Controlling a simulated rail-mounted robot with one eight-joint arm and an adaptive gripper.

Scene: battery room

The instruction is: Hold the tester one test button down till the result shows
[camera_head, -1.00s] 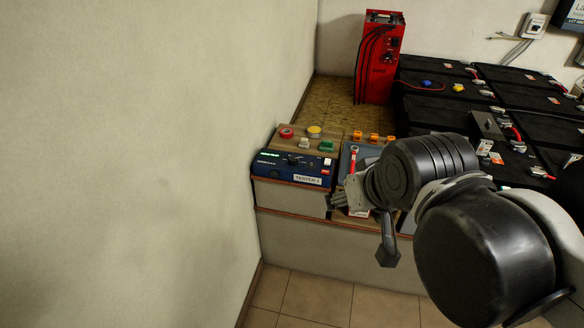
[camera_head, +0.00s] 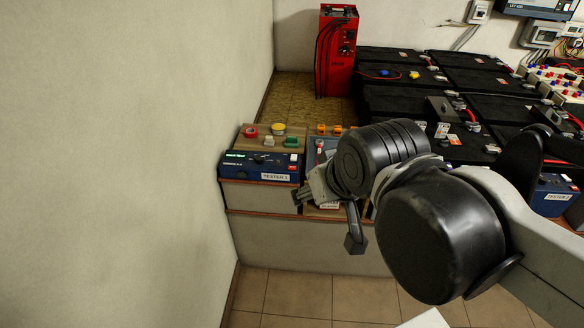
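Tester one (camera_head: 260,167) is a dark blue box labelled "TESTER 1" at the left end of the bench. A small green-lit display (camera_head: 235,155) shows on its top left, too small to read. A dark knob sits at its middle, and small pale and red controls (camera_head: 294,162) sit at its right end; I cannot tell which is the test button. My gripper (camera_head: 302,197) is just right of the tester and lower in the picture, apart from it in this view. Its fingers are small and seen from the side, so their opening is unclear.
Behind the tester, a wooden board (camera_head: 252,132) holds red, yellow, white and green pieces. A red charger (camera_head: 338,50) with black cables stands at the back. Black batteries (camera_head: 400,100) fill the bench to the right. The wall borders the tester's left side.

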